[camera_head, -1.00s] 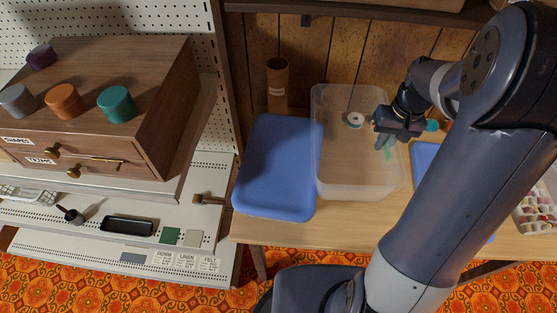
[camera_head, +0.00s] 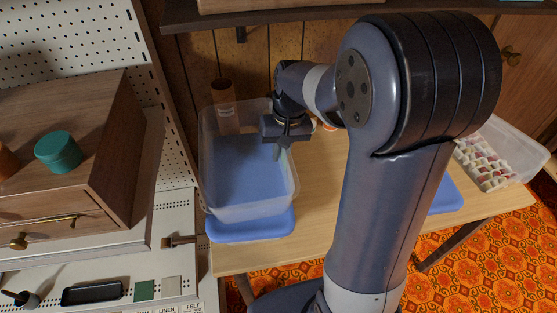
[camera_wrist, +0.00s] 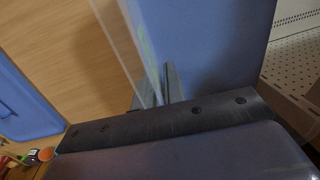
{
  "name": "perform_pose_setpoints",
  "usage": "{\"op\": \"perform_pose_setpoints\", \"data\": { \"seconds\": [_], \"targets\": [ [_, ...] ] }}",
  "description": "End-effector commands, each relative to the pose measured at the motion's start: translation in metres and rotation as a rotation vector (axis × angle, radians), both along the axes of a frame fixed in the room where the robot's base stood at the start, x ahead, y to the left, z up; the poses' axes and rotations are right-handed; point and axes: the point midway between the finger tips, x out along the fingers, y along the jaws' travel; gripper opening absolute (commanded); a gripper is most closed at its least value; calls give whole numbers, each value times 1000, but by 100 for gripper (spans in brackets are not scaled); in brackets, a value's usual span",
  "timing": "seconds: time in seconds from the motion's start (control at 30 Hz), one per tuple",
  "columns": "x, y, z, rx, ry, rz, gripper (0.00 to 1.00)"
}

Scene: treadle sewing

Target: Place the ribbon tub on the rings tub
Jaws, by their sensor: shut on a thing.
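A clear, open tub (camera_head: 248,212) hangs from my gripper (camera_head: 280,152), which is shut on its right wall. It appears to be the ribbon tub, though I can read no label on it. The tub is over a blue-topped rectangle (camera_head: 252,229), apparently the rings tub's lid, and its blue shows through the clear floor. I cannot tell whether the two touch. In the wrist view, the fingers (camera_wrist: 170,82) pinch the clear wall (camera_wrist: 130,40), with the blue surface (camera_wrist: 205,45) beyond.
A second blue surface (camera_head: 443,195) lies right of my arm. A clear tray of spools (camera_head: 490,165) stands at the far right. A brown cylinder (camera_head: 223,103) stands behind the held tub. A wooden drawer cabinet (camera_head: 112,165) is at left. The table's middle is clear.

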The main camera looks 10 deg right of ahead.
Motion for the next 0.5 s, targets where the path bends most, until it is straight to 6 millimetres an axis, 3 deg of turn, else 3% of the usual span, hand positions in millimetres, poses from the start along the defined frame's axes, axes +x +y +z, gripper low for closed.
{"op": "perform_pose_setpoints", "data": {
  "seconds": [0.2,0.43,0.47,0.5],
  "targets": [
    [0,0,-29,0,3,0,0],
    [0,0,-31,0,1,1,0],
    [0,0,-31,-1,1,1,12],
    [0,0,-31,-1,1,1,16]
  ]
}}
